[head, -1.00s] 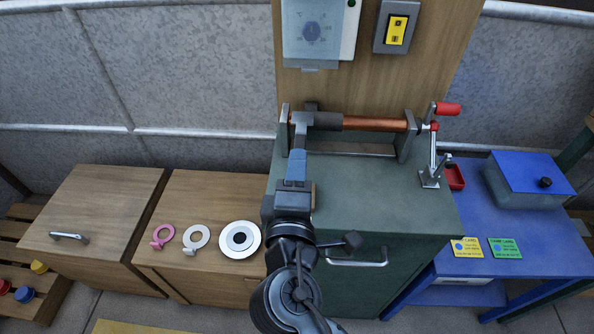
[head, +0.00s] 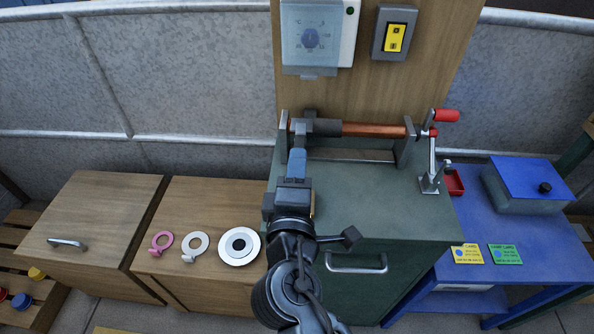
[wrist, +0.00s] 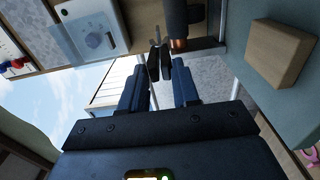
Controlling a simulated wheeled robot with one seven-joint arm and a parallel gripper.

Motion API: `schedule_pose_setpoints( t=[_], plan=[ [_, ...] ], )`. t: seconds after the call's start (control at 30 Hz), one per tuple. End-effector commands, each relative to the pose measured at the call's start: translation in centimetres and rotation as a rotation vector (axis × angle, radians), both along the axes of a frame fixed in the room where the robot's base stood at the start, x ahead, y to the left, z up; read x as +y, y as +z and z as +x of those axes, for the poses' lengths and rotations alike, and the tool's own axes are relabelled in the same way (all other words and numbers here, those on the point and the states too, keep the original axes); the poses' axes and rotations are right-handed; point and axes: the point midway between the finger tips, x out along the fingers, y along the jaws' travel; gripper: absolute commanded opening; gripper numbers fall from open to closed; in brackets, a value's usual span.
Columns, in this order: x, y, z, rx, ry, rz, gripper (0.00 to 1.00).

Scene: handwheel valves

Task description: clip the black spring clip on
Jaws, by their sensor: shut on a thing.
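A copper pipe (head: 373,130) runs level across the green cabinet, with a dark sleeve (head: 324,127) around its left end. In the head view my gripper (head: 297,152) reaches up to just left of and in front of the sleeve. In the wrist view my gripper (wrist: 159,72) is shut on a small black piece (wrist: 160,62), which looks like the black spring clip, close beside the sleeve (wrist: 175,18). The fingers mostly hide the clip in the head view, and I cannot tell whether it touches the pipe.
Metal brackets hold the pipe, with a red-handled crank (head: 434,150) at right. A dial box (head: 318,35) and yellow switch (head: 394,37) are above. A wooden cabinet (head: 205,200) at left carries rings; a blue table (head: 480,220) at right carries cards and a box.

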Motion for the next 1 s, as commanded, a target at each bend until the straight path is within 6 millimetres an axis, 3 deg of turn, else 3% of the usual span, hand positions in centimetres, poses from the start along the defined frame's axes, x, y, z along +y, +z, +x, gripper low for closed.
schedule_pose_setpoints(
  t=[0.43, 0.47, 0.73, 1.0],
  plan=[
    [-0.03, 0.04, 0.52, -0.001, 0.000, 0.000, 0.21],
    [-0.03, 0.04, 0.52, -0.001, 0.000, 0.000, 0.33],
    [-0.03, 0.03, 0.51, -0.001, 0.000, 0.000, 0.58],
    [-0.01, -0.02, 0.39, 0.000, 0.000, 0.000, 0.60]
  ],
)
